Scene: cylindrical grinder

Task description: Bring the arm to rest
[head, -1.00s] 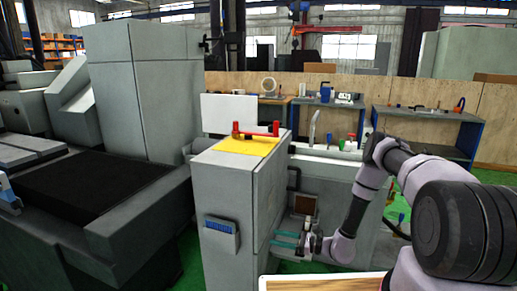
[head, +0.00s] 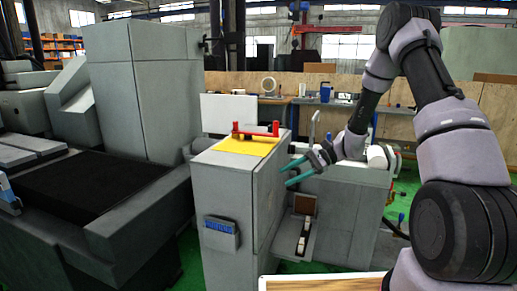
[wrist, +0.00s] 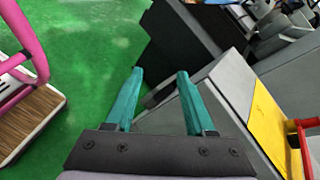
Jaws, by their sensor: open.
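My gripper (head: 288,174) has two teal fingers that stand apart with nothing between them. In the head view it is raised in the air at the right side of the grey cabinet (head: 225,195), and my arm arches up behind it on the right. In the wrist view my gripper (wrist: 160,75) points over the green floor, with the cabinet's edge just to the right of the fingers. I cannot tell the exact gap between the fingers and the cabinet.
A yellow mat (head: 246,146) with a red-ended bar (head: 256,131) lies on the cabinet top. A small tray (head: 297,238) with a light item is below my gripper. A grey machine block (head: 350,190) stands behind.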

